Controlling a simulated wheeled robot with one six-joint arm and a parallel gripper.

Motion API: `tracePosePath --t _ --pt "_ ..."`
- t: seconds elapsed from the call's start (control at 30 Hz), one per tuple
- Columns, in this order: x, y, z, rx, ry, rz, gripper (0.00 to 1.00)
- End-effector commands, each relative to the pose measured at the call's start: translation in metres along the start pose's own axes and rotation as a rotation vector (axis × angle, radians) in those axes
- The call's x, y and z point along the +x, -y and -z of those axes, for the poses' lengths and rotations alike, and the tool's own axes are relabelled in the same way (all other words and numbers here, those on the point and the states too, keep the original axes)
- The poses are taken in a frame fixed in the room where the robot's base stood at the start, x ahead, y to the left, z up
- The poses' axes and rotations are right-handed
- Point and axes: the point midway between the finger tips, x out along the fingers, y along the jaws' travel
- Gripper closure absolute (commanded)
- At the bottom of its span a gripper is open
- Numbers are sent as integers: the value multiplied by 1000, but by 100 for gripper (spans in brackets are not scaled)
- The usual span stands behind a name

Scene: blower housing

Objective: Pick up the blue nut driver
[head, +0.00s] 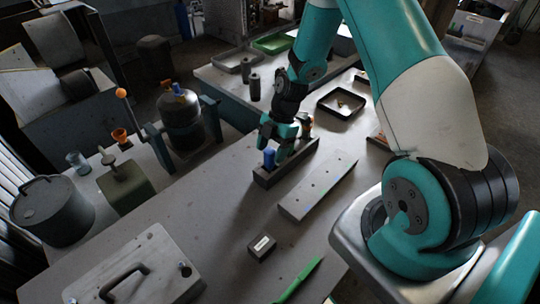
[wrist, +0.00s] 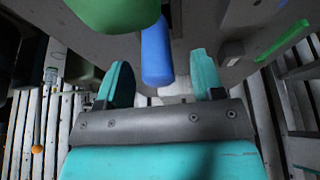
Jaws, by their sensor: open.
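The blue nut driver (head: 269,158) stands upright in a dark rack block (head: 262,182) on the grey table, at the rack's near left end. In the wrist view the blue handle (wrist: 157,50) shows beyond my fingertips, roughly centred between them. My gripper (head: 280,140) is at the rack, close to the handle; its teal fingers (wrist: 161,75) are spread and hold nothing. The driver's lower part is hidden in the rack. I cannot tell whether a finger touches the handle.
A large green rounded object (wrist: 115,12) is close to the blue handle in the wrist view. A grey perforated bar (head: 315,190) lies beside the rack. A small dark block (head: 261,248), a green tool (head: 298,280) and a plate with a handle (head: 140,270) lie nearer. A black tray (head: 341,104) lies behind.

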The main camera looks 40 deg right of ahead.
Motion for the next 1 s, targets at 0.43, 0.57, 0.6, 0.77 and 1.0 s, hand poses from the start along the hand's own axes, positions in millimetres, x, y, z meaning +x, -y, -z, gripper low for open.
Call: tracePosePath --t 0.43,0.57,0.6,0.77,1.0 --pt "33 -2 1 0 1 -1 38" --pt "33 -2 1 0 1 -1 50" --pt "33 -2 1 0 1 -1 59" --pt "32 -2 1 0 0 -1 96" --pt "32 -2 1 0 0 -1 97"
